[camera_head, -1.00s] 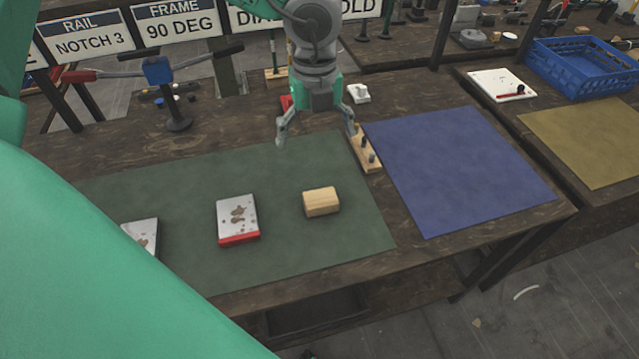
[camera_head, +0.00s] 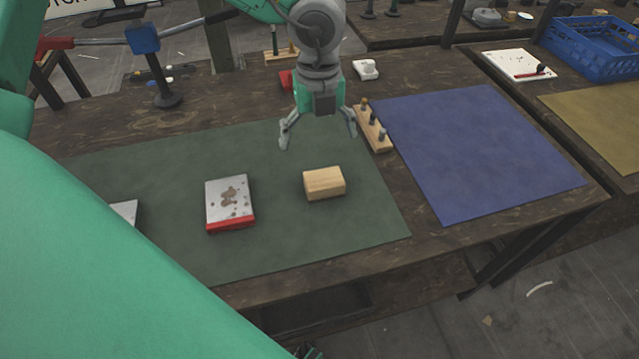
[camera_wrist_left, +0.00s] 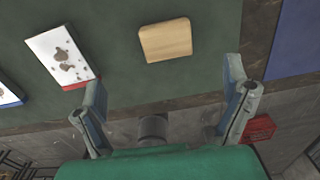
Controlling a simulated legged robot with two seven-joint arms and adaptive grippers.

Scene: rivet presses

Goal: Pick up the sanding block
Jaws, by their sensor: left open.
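The sanding block is a light wooden block (camera_head: 324,183) lying on the green mat (camera_head: 275,245). It also shows in the left wrist view (camera_wrist_left: 166,40), ahead of the fingers and apart from them. My left gripper (camera_head: 319,140) is open and empty above the mat, a little behind the block in the head view. Its two fingers are spread wide in the left wrist view (camera_wrist_left: 168,90).
A white plate with brown stains and a red edge (camera_head: 229,202) lies left of the block, with another plate partly hidden farther left. A wooden peg rack (camera_head: 373,130) stands beside the blue mat (camera_head: 480,150). A blue crate (camera_head: 592,48) is at the back right.

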